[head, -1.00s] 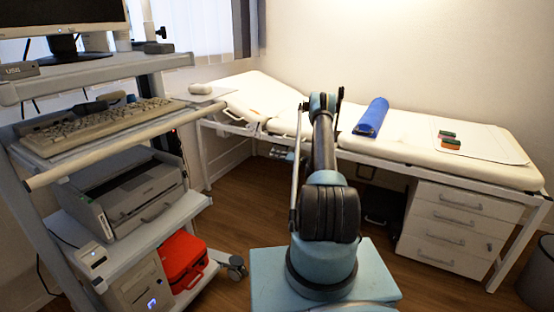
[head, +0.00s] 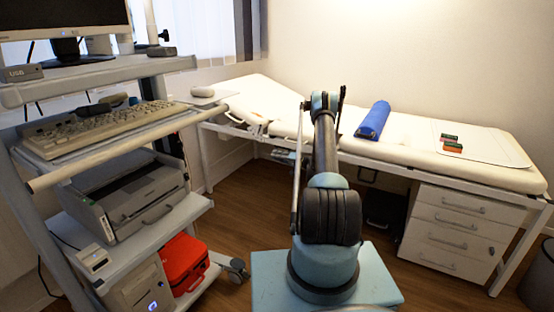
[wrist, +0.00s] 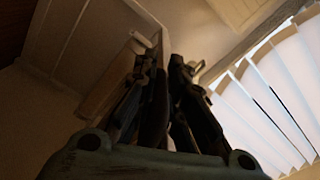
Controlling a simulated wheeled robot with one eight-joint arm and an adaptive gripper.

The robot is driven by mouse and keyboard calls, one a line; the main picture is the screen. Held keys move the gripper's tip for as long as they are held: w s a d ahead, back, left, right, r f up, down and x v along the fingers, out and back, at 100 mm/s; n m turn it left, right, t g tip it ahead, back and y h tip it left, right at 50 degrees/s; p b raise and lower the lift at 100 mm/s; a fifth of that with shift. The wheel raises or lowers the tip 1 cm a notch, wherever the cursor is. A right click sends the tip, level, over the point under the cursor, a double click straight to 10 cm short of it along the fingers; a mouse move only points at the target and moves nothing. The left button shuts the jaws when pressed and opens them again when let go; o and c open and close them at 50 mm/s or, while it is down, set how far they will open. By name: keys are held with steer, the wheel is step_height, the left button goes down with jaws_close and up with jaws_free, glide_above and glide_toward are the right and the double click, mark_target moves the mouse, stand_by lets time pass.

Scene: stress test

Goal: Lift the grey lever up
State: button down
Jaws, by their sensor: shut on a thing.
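In the wrist view my gripper (wrist: 166,66) reaches up from the bottom, its two dark fingers close together. A pale grey strip, seemingly the lever (wrist: 164,44), runs between the fingers, and they are shut on it. The picture is dark, so its full shape and its ends are unclear. In the head view my arm stands in front of the examination bed (head: 410,147), and hides my gripper. I cannot pick out the lever there.
On the bed lie a blue roll (head: 373,121) and small green and orange boxes (head: 452,145). A white drawer unit (head: 455,232) stands under its right end. A cart with a keyboard (head: 105,125), a printer (head: 130,203) and a red case (head: 184,265) stands left. Some floor between is clear.

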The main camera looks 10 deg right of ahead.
steer(key=c, duration=1.7)
jaws_free()
steer(key=shift+w+r, duration=0.1)
steer(key=shift+o, duration=0.2)
steer(key=v, duration=1.2)
